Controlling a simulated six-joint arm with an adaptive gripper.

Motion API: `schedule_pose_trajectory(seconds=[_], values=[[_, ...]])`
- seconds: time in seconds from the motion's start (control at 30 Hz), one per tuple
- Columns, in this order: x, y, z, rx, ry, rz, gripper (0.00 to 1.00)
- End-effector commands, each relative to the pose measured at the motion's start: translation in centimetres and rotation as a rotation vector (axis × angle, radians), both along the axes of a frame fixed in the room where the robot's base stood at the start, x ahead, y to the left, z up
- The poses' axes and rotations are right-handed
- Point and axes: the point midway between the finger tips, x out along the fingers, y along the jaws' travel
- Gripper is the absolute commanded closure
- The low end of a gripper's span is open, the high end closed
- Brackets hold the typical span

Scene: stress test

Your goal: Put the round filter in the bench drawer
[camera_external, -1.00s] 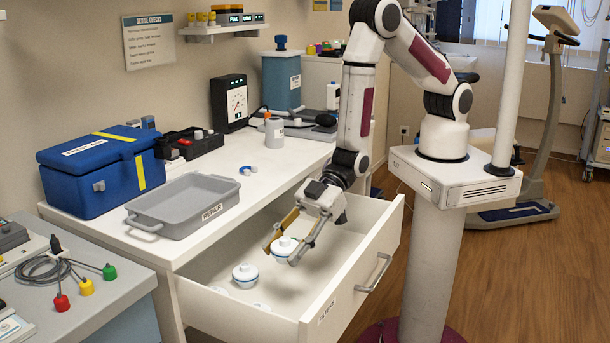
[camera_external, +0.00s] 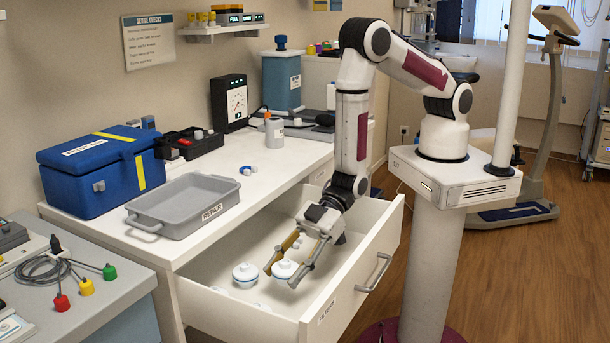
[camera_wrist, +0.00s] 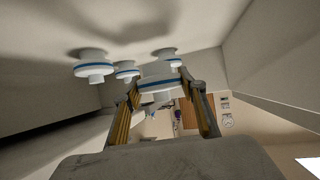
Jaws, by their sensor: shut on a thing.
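My gripper (camera_external: 291,268) reaches down into the open bench drawer (camera_external: 345,275). It is shut on a round white filter (camera_external: 285,268) with a blue band, low inside the drawer. I cannot tell whether this filter touches the drawer floor. The held filter (camera_wrist: 162,84) also shows between the fingers in the wrist view. Another similar filter (camera_external: 245,273) lies in the drawer just left of it. The wrist view shows more filters in the drawer, one at the left (camera_wrist: 93,68) and others behind the held one.
The grey REPAIR tray (camera_external: 185,208) and the blue case (camera_external: 100,172) stand on the bench top.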

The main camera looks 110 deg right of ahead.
Motion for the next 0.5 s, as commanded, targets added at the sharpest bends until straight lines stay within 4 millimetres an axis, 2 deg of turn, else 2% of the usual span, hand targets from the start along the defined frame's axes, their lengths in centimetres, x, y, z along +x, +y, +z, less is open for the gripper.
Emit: schedule_pose_trajectory(seconds=[0.5], values=[[-0.02,-0.01,-0.65,-0.001,0.002,0.0,0.75]])
